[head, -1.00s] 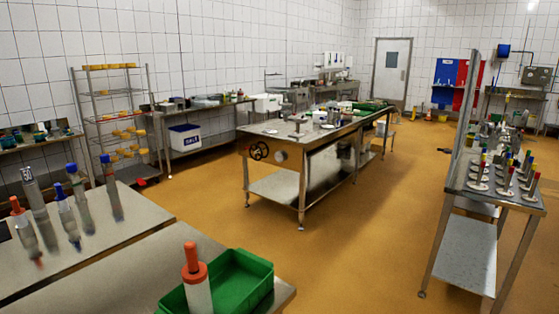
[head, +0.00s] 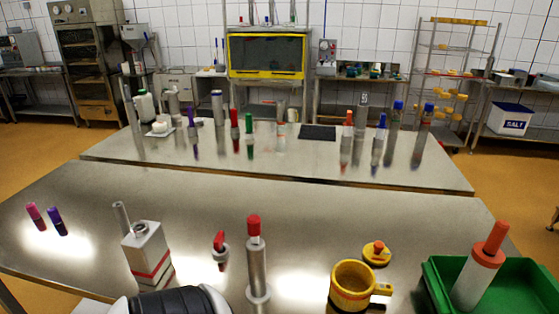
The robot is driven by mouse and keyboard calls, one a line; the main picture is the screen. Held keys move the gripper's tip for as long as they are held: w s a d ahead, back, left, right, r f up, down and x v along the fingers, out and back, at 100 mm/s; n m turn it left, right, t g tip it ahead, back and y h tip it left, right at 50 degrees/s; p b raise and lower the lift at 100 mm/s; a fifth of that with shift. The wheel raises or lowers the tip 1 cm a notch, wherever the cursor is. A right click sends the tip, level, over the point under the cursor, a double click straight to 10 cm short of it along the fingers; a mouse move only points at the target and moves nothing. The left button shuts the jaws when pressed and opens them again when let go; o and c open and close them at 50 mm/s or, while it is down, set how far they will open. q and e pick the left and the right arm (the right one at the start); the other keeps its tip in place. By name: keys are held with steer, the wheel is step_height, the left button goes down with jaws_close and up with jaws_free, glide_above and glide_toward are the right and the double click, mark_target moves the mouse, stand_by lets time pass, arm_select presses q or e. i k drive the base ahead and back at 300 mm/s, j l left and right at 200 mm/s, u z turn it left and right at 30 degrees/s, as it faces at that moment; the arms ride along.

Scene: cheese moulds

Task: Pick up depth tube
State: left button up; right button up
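No label in the head view marks a depth tube, and I cannot tell which upright piece it is. A slim grey metal tube with a red cap (head: 257,262) stands upright on the near steel table (head: 330,212). A thick white tube with an orange top (head: 479,268) leans in the green tray (head: 437,292) at the right. A white box-like holder with red bands (head: 147,253) has a thin grey tube (head: 121,217) rising at its left.
A yellow mug (head: 352,284), a yellow lid-like piece (head: 376,252) and a small red-topped piece (head: 220,248) stand on the near table. Pink (head: 35,215) and purple (head: 57,220) markers lie at left. The second steel table (head: 290,160) behind holds several capped tubes. The near table's back middle is clear.

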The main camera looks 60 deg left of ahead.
mark_target(257, 292)
steer(key=u, duration=2.05)
